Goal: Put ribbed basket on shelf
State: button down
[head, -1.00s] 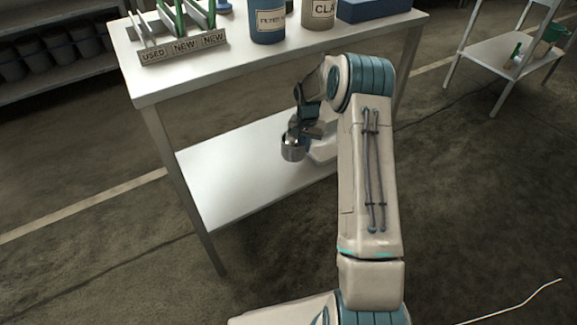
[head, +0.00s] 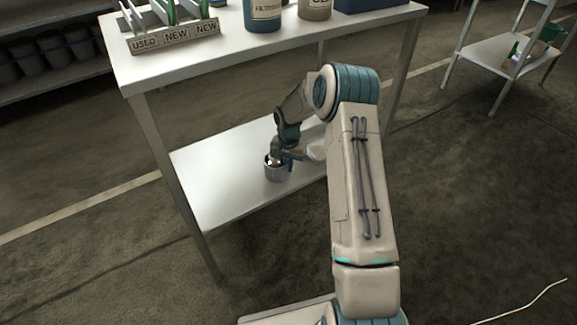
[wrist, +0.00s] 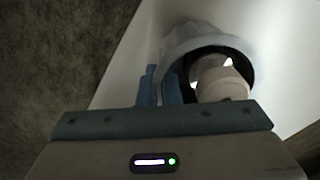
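The ribbed basket (head: 273,174) is a small grey round container. It is upright, at or just above the lower white shelf (head: 218,203) of the table; I cannot tell whether it touches. My gripper (head: 279,156) is at the basket's rim. In the wrist view, the basket (wrist: 190,43) shows its pale scalloped outside and dark inside, with a whitish rounded thing (wrist: 222,82) in it. My gripper's fingers (wrist: 162,87) appear closed on the basket's near left wall. The contact is partly hidden.
The table's top (head: 180,67) overhangs the lower shelf and carries a labelled rack (head: 174,37), a blue jar (head: 262,15) and a beige jar (head: 315,9). A table leg (head: 175,185) stands at the left front.

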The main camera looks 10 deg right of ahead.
jog(key=shift+f, duration=0.15)
jog(key=c, duration=1.6)
grip_release()
notch_tip(320, 180, up, 8)
jog(key=p, duration=0.3)
jog(key=shift+f, duration=0.1)
